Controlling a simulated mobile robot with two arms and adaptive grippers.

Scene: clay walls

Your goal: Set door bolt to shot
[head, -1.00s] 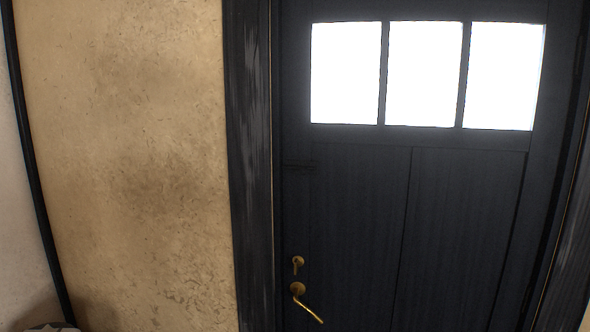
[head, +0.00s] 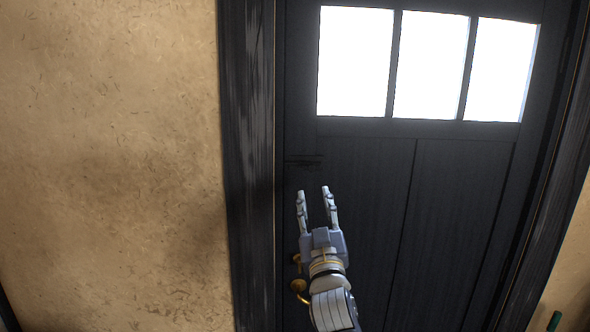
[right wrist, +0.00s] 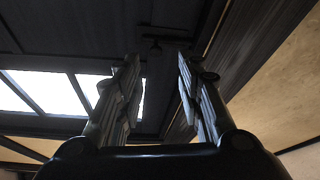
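The dark door (head: 375,185) fills the right of the head view and looks closed in its frame. A dark bolt (head: 303,162) lies across its left edge, below the windows; it is too dark to tell whether it is shot or drawn. My right gripper (head: 313,193) is open and empty, fingers pointing up, below the bolt in the picture. In the right wrist view the open fingers (right wrist: 157,58) point toward a small dark fitting (right wrist: 154,44), probably the bolt, apart from it. My left gripper is not in view.
A brass fitting (head: 296,260) and the brass door handle (head: 299,287) sit low on the door, partly hidden by my right arm. The dark door frame (head: 248,130) and clay wall (head: 110,150) are at the left. A small green object (head: 555,320) shows at bottom right.

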